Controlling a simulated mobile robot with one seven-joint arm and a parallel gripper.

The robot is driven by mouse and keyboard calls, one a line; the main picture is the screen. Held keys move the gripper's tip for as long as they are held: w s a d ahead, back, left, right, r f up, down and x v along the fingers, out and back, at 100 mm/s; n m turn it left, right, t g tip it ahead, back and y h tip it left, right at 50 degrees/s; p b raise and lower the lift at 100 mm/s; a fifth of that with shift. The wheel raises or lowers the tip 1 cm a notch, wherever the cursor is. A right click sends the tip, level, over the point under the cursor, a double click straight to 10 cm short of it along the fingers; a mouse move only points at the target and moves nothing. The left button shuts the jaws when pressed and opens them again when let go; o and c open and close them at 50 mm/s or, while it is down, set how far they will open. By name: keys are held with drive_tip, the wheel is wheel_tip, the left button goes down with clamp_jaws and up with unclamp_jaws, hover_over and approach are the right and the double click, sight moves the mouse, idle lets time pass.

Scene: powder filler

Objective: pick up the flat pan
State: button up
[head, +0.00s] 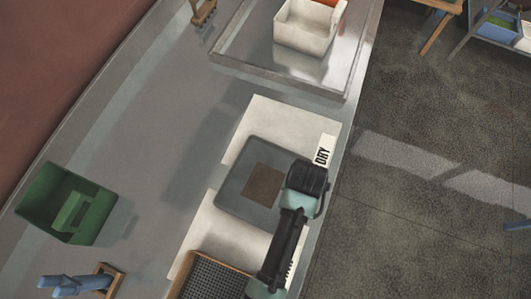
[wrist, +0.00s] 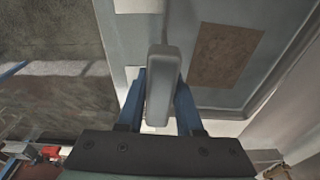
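The flat pan (head: 235,186) is a shallow grey square tray with a brown patch (head: 262,185) in its middle. It lies over white sheets near the right edge of the counter in the head view. The pan (wrist: 275,75) fills the upper right of the wrist view. Its grey handle (wrist: 163,85) sticks out between my two blue fingers. My gripper (wrist: 161,100) is at this handle, and the fingers lie close along both sides of it, seemingly shut on it. In the head view my black hand hides the handle and fingertips. I cannot tell whether the pan is raised.
A green bin (head: 70,205) stands at the left. A metal tray (head: 275,85) with a white box (head: 303,30) is at the back. A wood-framed dark mesh tray (head: 210,278) and a blue-handled tool (head: 75,284) are at the front. The counter's middle left is clear.

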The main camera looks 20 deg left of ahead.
clamp_jaws()
idle(0.9)
